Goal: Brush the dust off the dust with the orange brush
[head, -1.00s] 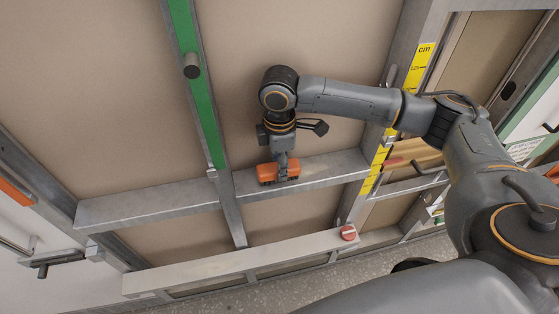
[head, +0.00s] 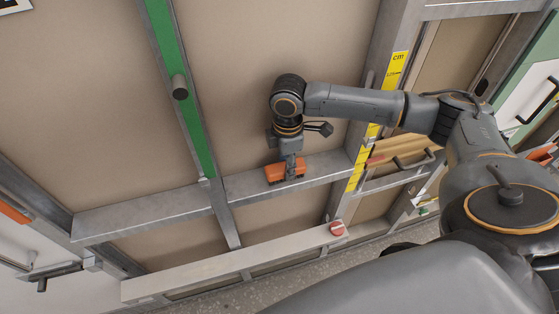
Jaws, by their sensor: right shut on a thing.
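The orange brush (head: 277,174) is on the metal ledge right of the green upright, near the ledge's middle. My right gripper (head: 291,176) is shut on the brush from above and partly covers it. The brush appears to rest on the ledge, though its underside is hidden. The metal ledge (head: 325,172) runs across the wall frame. A paler, dusty-looking film shows on the ledge section left of the green upright (head: 150,217). I cannot clearly make out dust right under the brush. My left gripper does not show.
A green upright with a dark knob (head: 180,88) stands left of the brush. A yellow measuring strip (head: 364,150) is on the post to the right. An orange item (head: 14,213) is at the far left.

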